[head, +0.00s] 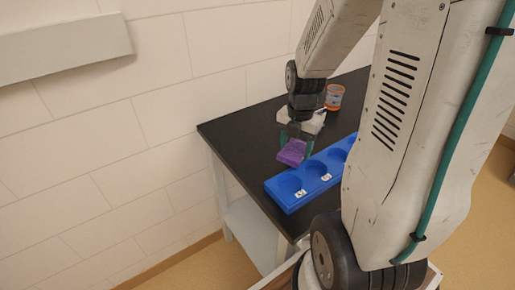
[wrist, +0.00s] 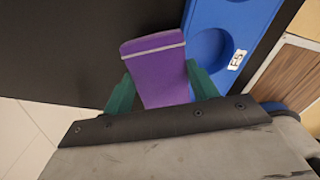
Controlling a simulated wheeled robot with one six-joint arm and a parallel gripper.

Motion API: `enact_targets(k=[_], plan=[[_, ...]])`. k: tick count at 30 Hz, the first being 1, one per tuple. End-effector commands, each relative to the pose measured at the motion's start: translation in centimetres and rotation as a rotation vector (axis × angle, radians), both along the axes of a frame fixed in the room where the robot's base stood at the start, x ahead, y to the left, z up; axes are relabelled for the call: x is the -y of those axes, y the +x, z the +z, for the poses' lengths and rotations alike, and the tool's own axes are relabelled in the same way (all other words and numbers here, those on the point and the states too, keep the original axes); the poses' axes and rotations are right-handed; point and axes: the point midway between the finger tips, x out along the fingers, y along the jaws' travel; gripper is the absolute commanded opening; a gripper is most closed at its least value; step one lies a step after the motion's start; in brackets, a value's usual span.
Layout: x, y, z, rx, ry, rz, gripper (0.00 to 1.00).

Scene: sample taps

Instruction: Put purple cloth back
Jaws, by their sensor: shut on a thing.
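The purple cloth (head: 291,153) looks like a folded pad with a pale stripe near one end. It also shows in the wrist view (wrist: 156,68), between the two green fingers of my gripper (wrist: 160,92). My gripper is shut on the cloth. In the head view my gripper (head: 295,139) points down over the black table, just behind the left end of the blue tray. I cannot tell whether the cloth touches the table top.
The blue tray (head: 291,200) with round wells and white labels lies along the table's (head: 232,141) front edge. An orange-and-clear jar (head: 334,97) and a pale object (head: 313,125) stand behind my gripper. The table top left of the cloth is clear. A white wall runs behind.

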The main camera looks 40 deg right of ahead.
Motion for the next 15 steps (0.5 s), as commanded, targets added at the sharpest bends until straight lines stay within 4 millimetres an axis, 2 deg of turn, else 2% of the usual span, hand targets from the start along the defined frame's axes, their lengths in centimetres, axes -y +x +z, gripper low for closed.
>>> enact_targets(k=[3, 9, 15], plan=[[-1.7, 2.9, -0.4, -0.003, 0.001, 0.007, 0.37], [-4.1, 7.1, -0.8, -0.001, 0.001, 0.005, 0.37], [-5.2, 8.8, -0.9, 0.000, 0.000, 0.003, 0.37]])
